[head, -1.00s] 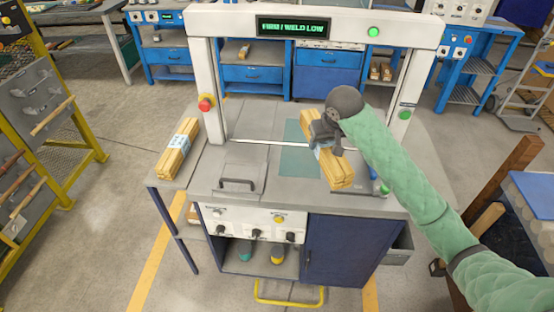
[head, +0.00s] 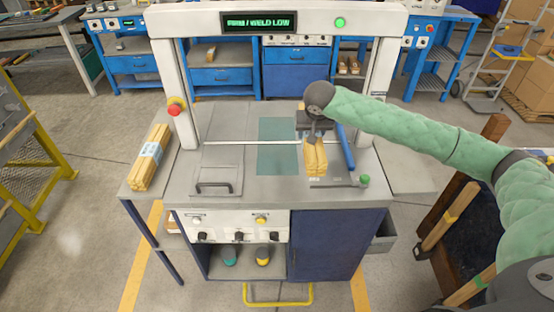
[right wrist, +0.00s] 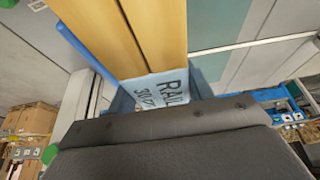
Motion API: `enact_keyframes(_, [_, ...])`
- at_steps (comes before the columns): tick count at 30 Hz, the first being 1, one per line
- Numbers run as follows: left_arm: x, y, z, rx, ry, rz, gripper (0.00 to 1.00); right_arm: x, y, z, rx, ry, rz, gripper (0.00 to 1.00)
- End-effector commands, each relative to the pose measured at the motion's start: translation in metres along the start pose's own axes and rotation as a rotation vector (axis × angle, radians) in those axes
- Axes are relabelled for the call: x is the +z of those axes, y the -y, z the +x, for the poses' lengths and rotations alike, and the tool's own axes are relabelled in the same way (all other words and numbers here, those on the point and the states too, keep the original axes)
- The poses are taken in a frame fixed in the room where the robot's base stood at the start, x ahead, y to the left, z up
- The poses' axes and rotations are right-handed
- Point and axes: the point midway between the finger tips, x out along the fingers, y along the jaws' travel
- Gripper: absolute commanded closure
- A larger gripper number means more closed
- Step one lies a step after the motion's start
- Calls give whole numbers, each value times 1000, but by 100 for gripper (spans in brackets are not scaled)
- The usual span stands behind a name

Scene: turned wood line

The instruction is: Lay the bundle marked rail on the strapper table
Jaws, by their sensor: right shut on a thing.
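My right gripper (head: 314,132) is shut on a bundle of yellow wood strips (head: 316,160). In the right wrist view the same bundle (right wrist: 135,35) shows a pale blue label (right wrist: 160,90) reading "RAI…", partly hidden by the gripper. The bundle points front to back, just left of a blue bar (head: 345,147), at the right of the grey strapper table (head: 265,188). I cannot tell whether it touches the top or hangs just above it. My left gripper is not in view.
A white arch (head: 172,90) with a "FIRM / WELD LOW" display (head: 259,21) spans the table. A second labelled bundle (head: 151,158) lies on the left wing. A hinged plate with a handle (head: 216,180) is front left. A green mat (head: 278,148) lies bare mid-table.

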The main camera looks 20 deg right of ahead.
Motion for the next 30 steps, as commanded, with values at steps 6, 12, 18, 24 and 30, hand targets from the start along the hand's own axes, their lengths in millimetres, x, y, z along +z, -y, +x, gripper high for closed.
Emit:
enact_keyframes(6, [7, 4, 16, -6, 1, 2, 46, -3, 20, 14, 4, 0, 14, 88])
enact_keyframes(12, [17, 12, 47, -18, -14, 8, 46, -7, 53, 38, 5, 0, 14, 88])
enact_keyframes(18, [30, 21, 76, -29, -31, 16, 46, -11, 86, 62, 5, -1, 13, 88])
enact_keyframes(24, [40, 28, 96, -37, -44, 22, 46, -14, 108, 81, 5, -2, 13, 88])
enact_keyframes(30, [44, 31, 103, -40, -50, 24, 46, -10, 107, 89, 6, -1, 13, 88])
